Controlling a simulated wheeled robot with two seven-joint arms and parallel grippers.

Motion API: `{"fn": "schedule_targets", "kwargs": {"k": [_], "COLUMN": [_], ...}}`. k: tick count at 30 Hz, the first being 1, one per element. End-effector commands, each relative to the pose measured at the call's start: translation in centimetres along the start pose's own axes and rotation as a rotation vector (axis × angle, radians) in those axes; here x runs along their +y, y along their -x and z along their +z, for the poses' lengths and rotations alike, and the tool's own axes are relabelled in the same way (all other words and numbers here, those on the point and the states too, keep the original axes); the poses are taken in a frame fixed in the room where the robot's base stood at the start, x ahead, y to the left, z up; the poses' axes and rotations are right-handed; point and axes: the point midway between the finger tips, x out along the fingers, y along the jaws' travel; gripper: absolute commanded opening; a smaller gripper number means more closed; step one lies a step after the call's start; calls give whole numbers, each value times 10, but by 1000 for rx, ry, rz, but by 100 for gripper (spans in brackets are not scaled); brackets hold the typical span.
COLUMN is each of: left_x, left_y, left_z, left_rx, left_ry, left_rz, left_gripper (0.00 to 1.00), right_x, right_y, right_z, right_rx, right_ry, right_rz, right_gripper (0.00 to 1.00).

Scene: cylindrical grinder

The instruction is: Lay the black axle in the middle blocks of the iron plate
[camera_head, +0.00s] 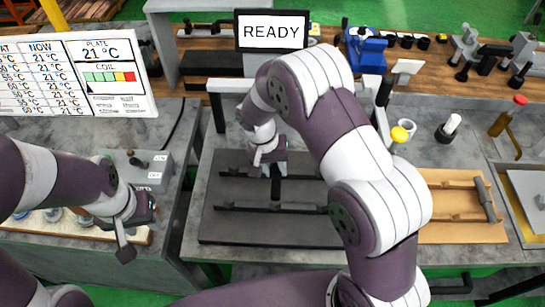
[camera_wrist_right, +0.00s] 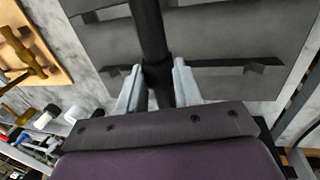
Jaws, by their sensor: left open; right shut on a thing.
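The black axle (camera_head: 276,190) is held in my right gripper (camera_head: 268,168), over the middle of the dark iron plate (camera_head: 225,228). In the right wrist view the fingers (camera_wrist_right: 157,82) are shut around the axle (camera_wrist_right: 150,35), which runs away past the top edge. The plate also shows there (camera_wrist_right: 215,55), with dark raised rails and blocks. The gap between axle and plate cannot be judged. The axle's far end is cut off, and my right arm hides the plate's right side. My left gripper (camera_head: 127,235) is open and empty, left of the plate.
A wooden board (camera_head: 455,232) with a grey rod lies right of the plate. A grey control box (camera_head: 145,172) stands to the left.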

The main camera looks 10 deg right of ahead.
Motion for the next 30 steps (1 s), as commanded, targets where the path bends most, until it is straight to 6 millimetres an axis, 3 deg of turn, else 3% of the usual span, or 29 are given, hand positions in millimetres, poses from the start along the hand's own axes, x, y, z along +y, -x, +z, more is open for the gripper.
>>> {"fn": "schedule_targets", "kwargs": {"k": [15,30], "left_x": [0,0], "left_y": [-54,-58], "left_z": [6,7], "left_rx": [0,0], "left_ry": [0,0], "left_rz": [0,0], "left_gripper": [43,43], "right_x": [-16,-18], "right_y": [-69,-76], "right_z": [-1,-1], "right_rx": [2,2], "right_ry": [-1,-1], "right_rz": [-1,0], "right_gripper": [0,0]}}
